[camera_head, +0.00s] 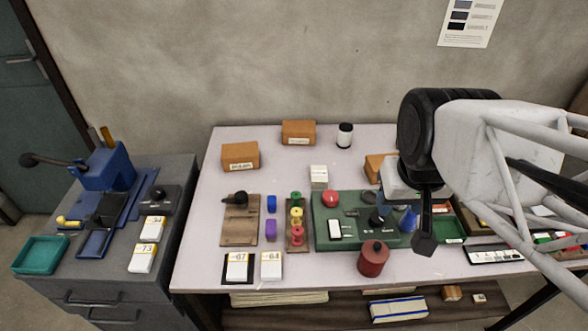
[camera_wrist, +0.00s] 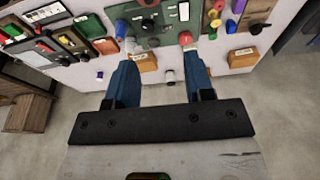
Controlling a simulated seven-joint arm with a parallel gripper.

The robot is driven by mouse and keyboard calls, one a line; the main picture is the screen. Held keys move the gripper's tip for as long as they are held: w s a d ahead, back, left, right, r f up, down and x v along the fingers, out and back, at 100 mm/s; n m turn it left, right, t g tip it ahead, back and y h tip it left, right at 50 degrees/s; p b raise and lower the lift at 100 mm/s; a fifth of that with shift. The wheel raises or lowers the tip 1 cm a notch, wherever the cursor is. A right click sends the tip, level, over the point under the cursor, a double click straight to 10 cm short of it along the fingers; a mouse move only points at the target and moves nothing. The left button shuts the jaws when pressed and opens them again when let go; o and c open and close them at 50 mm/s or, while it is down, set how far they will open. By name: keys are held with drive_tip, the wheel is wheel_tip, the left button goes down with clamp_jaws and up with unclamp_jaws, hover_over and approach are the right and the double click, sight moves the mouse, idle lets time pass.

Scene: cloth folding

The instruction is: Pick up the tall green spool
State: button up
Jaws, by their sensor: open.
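A small green spool (camera_head: 296,197) stands at the far end of a narrow wooden board (camera_head: 289,240), behind a yellow spool (camera_head: 296,217) and a red spool (camera_head: 297,236). The green spool also shows small in the wrist view (camera_wrist: 213,36), up and right of the right fingertip. My gripper (camera_head: 425,230) hangs above the right part of the table, well to the right of the spools. In the wrist view its two blue fingers (camera_wrist: 160,70) are spread apart with nothing held between them.
A green panel (camera_head: 350,241) with knobs lies right of the spools, a dark red canister (camera_head: 373,260) in front of it. Blue (camera_head: 271,203) and purple (camera_head: 271,231) cylinders stand left of the spools. A white block stack (camera_head: 319,177) stands close behind. Orange boxes (camera_head: 240,156) stand farther back.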

drive_tip(key=n+g+h, duration=0.1)
drive_tip(key=n+h, duration=0.9)
drive_tip(key=n, duration=0.7)
hover_over(296, 201)
drive_tip(key=s+d, duration=0.3)
drive_tip(key=s, duration=0.2)
wheel_tip(296, 201, down, 20)
drive_tip(key=w+a+f+n+t, duration=0.1)
drive_tip(key=a+f+n, duration=0.1)
drive_tip(key=f, duration=0.1)
drive_tip(key=w+a+f+n+t+h, duration=0.1)
drive_tip(key=a+f+n, duration=0.1)
drive_tip(key=a+f, duration=0.1)
drive_tip(key=w+a+f+n+t+h, duration=0.1)
drive_tip(key=w+a+f+n+t, duration=0.1)
drive_tip(key=a+f, duration=0.1)
drive_tip(key=shift+a+f, duration=0.1)
drive_tip(key=shift+f, duration=0.4)
drive_tip(key=shift+w, duration=0.1)
drive_tip(key=shift+x, duration=1.25)
